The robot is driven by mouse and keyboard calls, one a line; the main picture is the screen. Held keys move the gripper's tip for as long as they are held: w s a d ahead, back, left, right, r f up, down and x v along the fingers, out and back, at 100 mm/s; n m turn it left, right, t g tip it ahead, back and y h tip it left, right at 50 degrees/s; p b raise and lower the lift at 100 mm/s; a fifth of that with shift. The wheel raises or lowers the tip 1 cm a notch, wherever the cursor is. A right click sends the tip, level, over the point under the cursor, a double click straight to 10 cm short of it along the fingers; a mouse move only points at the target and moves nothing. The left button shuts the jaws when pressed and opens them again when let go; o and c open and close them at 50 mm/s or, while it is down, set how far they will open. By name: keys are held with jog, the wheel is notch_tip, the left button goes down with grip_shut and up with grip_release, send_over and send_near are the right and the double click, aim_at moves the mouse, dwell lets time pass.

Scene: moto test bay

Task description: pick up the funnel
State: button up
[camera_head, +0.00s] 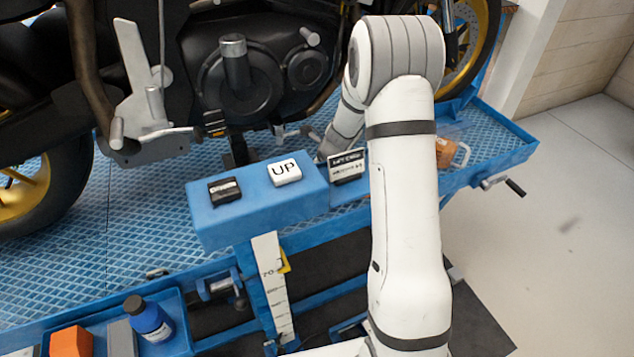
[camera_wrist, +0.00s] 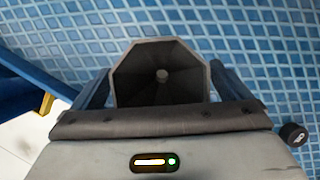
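The funnel (camera_wrist: 140,85) is dark grey with a wide angular rim, and in the wrist view its open mouth faces the camera. It lies between the two fingers of my gripper (camera_wrist: 162,70), one finger close along each side of the rim. Whether the fingers press on it or only stand around it, I cannot tell. The blue patterned platform (camera_wrist: 265,50) is behind it, and I cannot tell whether the funnel touches it.
A motorcycle (camera_head: 250,85) stands on the blue lift platform (camera_head: 150,225). A blue bottle (camera_head: 150,320) stands front left. A round black thing (camera_wrist: 293,134) is near my gripper.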

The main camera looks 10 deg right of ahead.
jog(key=c, duration=1)
notch_tip(320, 180, up, 15)
jog(key=p, duration=0.6)
